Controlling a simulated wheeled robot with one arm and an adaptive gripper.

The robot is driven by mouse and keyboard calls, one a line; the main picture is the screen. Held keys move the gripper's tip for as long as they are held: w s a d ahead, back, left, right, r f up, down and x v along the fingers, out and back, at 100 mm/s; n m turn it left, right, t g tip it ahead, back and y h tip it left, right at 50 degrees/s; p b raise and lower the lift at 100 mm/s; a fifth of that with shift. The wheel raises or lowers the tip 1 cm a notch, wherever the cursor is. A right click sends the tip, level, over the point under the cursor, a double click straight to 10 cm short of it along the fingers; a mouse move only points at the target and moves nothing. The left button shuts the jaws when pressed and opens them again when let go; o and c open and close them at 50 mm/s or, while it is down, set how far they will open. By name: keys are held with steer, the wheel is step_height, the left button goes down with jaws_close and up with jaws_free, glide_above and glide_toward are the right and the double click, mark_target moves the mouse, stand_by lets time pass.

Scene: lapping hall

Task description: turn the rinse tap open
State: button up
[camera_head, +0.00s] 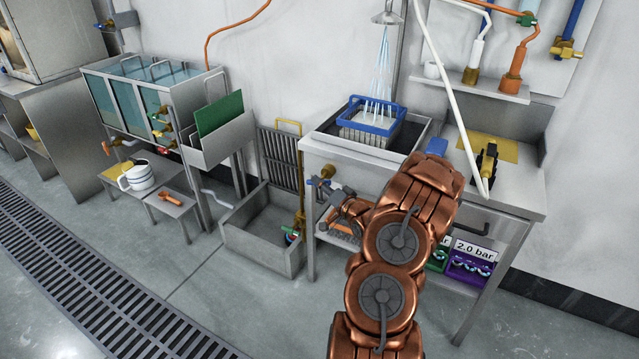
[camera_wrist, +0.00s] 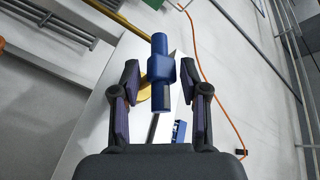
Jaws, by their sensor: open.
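A brass tap (camera_head: 328,171) sits at the front left of the steel sink bench, just beyond my gripper (camera_head: 328,203). In the wrist view, a blue tap handle (camera_wrist: 160,66) stands between the two fingers of my gripper (camera_wrist: 160,82), with brass (camera_wrist: 145,90) partly showing behind it. The fingers are open, with a visible gap on each side of the handle. Which way the handle is turned in the head view is hard to tell. Water falls from the shower head (camera_head: 386,18) into the blue basket (camera_head: 376,127) in the sink.
A floor basin (camera_head: 262,235) with a grate stands left of the bench. A green crate and a purple crate (camera_head: 470,266) lie under the bench. The floor at front left is clear beside a drain grating (camera_head: 100,290).

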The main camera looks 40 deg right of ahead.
steer(key=shift+w+d, duration=0.15)
steer(key=shift+w, duration=0.6)
steer(key=shift+c, duration=0.4)
jaws_close()
